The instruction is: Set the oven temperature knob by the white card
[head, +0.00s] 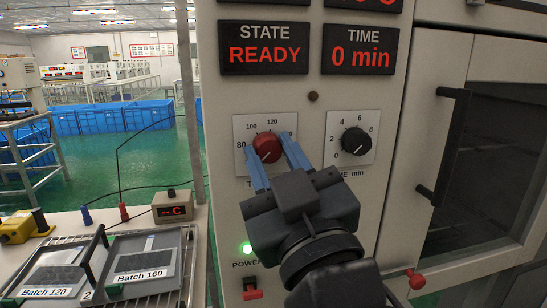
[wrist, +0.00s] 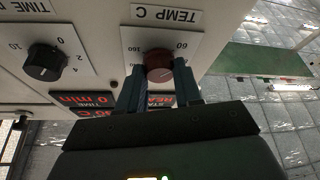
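The red temperature knob (head: 267,147) sits on a white dial plate on the oven front, with 80, 100 and 120 legible around it. In the wrist view the knob (wrist: 159,66) shows upside down, with 60 and 160 legible. My gripper (head: 272,157) has its blue fingers on either side of the knob, closely flanking it with no clear gap. The knob's exact pointer setting is hard to read. White labels reading Batch 120 (head: 48,292) and Batch 160 (head: 140,275) lie at lower left; I cannot tell whether either is the white card.
The black time knob (head: 355,141) is close right of my gripper. Above are displays reading READY (head: 264,55) and 0 min (head: 360,59). A black door handle (head: 445,145) stands out at right. A small red-lettered readout (head: 172,207) stands on the bench at left.

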